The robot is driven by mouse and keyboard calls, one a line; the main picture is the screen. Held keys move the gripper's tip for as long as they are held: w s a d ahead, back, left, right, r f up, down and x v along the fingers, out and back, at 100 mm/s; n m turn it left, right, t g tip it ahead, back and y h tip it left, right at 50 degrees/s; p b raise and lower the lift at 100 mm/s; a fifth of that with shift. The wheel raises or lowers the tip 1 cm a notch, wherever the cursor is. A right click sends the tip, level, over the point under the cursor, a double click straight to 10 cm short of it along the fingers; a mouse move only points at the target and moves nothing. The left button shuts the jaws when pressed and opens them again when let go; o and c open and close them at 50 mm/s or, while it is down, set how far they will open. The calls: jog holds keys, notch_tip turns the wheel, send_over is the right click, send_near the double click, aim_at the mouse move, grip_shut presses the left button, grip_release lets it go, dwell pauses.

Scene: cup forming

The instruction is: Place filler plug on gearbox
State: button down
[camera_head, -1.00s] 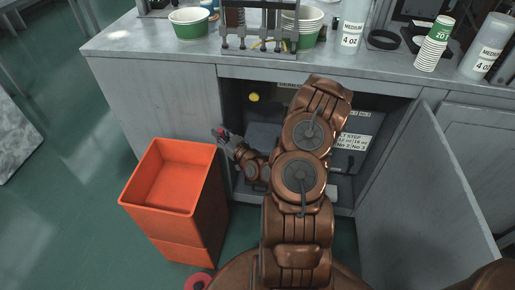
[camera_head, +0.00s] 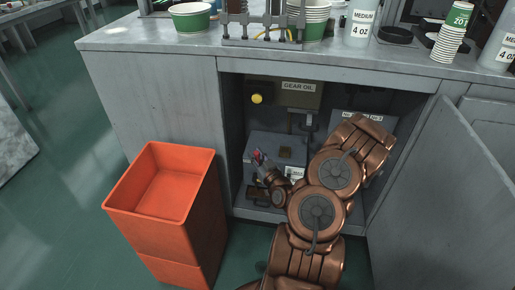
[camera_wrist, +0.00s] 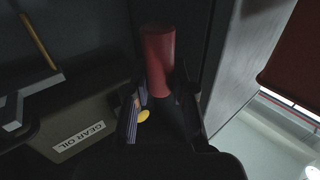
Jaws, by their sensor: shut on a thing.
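My gripper (camera_head: 263,168) is inside the open cabinet, in front of a grey box (camera_head: 285,147) and below the box labelled GEAR OIL (camera_head: 318,100). It is shut on a red cylinder with a dark lower part (camera_wrist: 158,55), perhaps the filler plug. The cylinder's red end also shows small in the head view (camera_head: 257,154). In the wrist view, the dark part sits between my fingers (camera_wrist: 162,110). The gear oil box (camera_wrist: 100,108) is at the left there. A yellow round knob (camera_head: 257,99) is at that box's left end. No filler opening can be made out.
An orange bin (camera_head: 165,225) stands on the floor left of the cabinet. The cabinet door (camera_head: 425,195) is open at the right. The counter (camera_head: 150,35) above holds cups and bottles. The cabinet's left wall and top edge border my arm's space.

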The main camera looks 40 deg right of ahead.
jog(key=shift+w+d+f+b, duration=0.2)
jog(key=shift+w+d+b, duration=0.75)
jog(key=shift+b, duration=1.95)
jog(key=shift+w+d+f+b, duration=0.15)
jog(key=shift+w+d+b, duration=0.7)
jog(key=shift+b, duration=2)
jog(key=w+d, duration=0.1)
jog(key=d, duration=0.1)
jog(key=w+d+b, duration=0.1)
jog(key=w+d, duration=0.1)
jog(key=w+d+b, duration=0.1)
jog(key=w+d, duration=0.1)
jog(key=shift+w+f, duration=0.15)
jog(key=shift+f, duration=0.2)
jog(key=shift+f+b, duration=1.05)
jog(key=shift+f, duration=0.7)
jog(key=shift+r, duration=0.1)
jog(key=c, duration=1)
grip_release()
